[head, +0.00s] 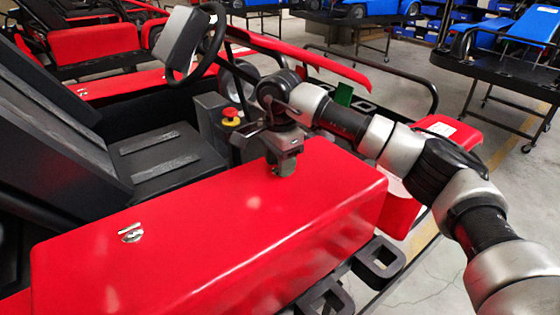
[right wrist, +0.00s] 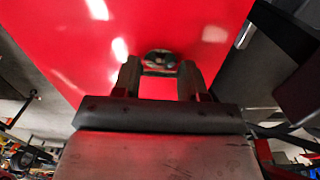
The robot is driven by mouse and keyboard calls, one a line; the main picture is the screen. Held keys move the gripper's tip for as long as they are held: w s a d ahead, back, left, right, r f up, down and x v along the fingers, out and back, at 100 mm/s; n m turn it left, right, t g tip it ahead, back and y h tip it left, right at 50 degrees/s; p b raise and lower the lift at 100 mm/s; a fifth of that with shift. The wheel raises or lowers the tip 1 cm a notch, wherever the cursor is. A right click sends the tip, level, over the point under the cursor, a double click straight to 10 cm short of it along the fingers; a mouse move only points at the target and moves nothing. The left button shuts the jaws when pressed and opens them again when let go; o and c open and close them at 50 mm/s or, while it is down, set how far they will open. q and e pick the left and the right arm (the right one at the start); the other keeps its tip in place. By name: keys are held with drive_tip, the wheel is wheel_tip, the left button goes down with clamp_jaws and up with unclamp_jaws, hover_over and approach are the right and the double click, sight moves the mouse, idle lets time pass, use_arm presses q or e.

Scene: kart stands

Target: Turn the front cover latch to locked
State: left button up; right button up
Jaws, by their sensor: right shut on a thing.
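The red cover (head: 220,230) lies along the near side of the kart. My right gripper (head: 283,170) points down onto its far right part. In the right wrist view, a small metal latch (right wrist: 160,59) sits on the red cover between the fingertips of that gripper (right wrist: 160,68), which is shut on it. In the head view the fingers hide this latch, and its turn angle is hard to tell. A second silver latch (head: 131,232) is in plain view on the left part of the cover. My left gripper is not in view.
A black seat (head: 165,155), a steering wheel (head: 205,45) and a red stop button (head: 231,113) are behind the cover. Black side bars (head: 378,258) stick out at its right. Other karts stand at the back, blue ones on stands (head: 505,65).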

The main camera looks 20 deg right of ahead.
drive_tip(key=m+b, duration=0.1)
drive_tip(key=m, duration=0.2)
drive_tip(key=shift+b, duration=0.3)
drive_tip(key=m+b, duration=0.1)
drive_tip(key=m, duration=0.4)
drive_tip(key=m+b, duration=0.1)
drive_tip(key=m, duration=0.3)
drive_tip(key=shift+m, duration=0.3)
drive_tip(key=m+b, duration=0.1)
drive_tip(key=m, duration=0.3)
drive_tip(key=shift+r+m, duration=0.1)
drive_tip(key=shift+m, duration=0.2)
drive_tip(key=o, duration=0.9)
drive_tip(key=shift+r+b, duration=0.75)
drive_tip(key=shift+r, duration=4.6)
